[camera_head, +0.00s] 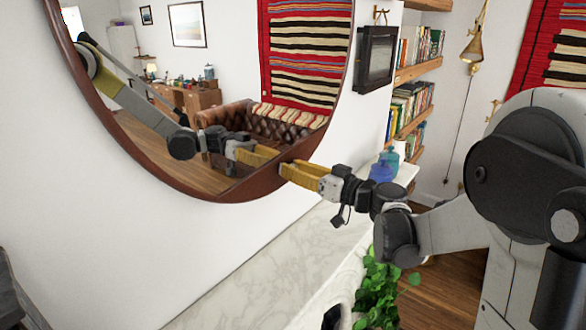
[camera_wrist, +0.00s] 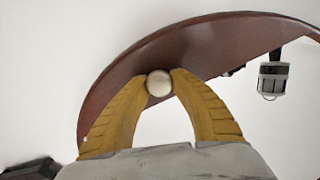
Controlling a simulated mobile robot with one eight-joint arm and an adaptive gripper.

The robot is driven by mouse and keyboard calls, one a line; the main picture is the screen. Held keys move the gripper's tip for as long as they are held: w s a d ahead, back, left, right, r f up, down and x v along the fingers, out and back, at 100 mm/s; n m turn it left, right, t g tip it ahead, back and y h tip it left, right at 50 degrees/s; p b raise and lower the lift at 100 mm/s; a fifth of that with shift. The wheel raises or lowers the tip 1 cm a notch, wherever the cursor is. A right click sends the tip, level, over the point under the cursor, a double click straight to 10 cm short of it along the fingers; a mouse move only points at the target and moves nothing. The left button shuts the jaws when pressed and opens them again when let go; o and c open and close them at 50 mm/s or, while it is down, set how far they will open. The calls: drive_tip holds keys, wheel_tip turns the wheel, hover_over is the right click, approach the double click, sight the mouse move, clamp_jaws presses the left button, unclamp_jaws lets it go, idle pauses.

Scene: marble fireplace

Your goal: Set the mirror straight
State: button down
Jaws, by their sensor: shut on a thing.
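The mirror (camera_head: 230,195) is large, with a curved reddish-brown wooden rim, and hangs on the white wall; its top is out of view. Its glass reflects the room and my arm. My gripper (camera_head: 287,170), with yellow fingers, is at the rim's lower right. In the wrist view the rim (camera_wrist: 215,45) runs across the upper part. My gripper (camera_wrist: 159,76) is shut on a small pale round knob (camera_wrist: 158,84) at the rim, one finger on each side. The mirror's exact tilt cannot be told.
A white marble mantel (camera_head: 285,270) runs below the mirror. Blue vases (camera_head: 381,171) stand at its far end, near a green plant (camera_head: 378,293). A dark frame (camera_head: 376,58) hangs right of the mirror, before bookshelves (camera_head: 417,70) and a brass lamp (camera_head: 474,46).

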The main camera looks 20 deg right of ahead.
drive_tip(key=shift+m, duration=0.6)
drive_tip(key=s+a, duration=0.1)
drive_tip(key=a, duration=0.1)
drive_tip(key=s+a, duration=0.2)
drive_tip(key=a, duration=0.1)
drive_tip(key=s+a, duration=0.2)
drive_tip(key=a, duration=0.1)
drive_tip(key=shift+s+f, duration=0.2)
drive_tip(key=shift+s, duration=0.05)
drive_tip(key=shift+d, duration=0.1)
drive_tip(key=c, duration=1.1)
unclamp_jaws()
drive_tip(key=shift+d, duration=0.1)
approach(258, 182)
drive_tip(key=v, duration=0.4)
drive_tip(key=shift+s+d, duration=0.25)
drive_tip(key=shift+s, duration=0.05)
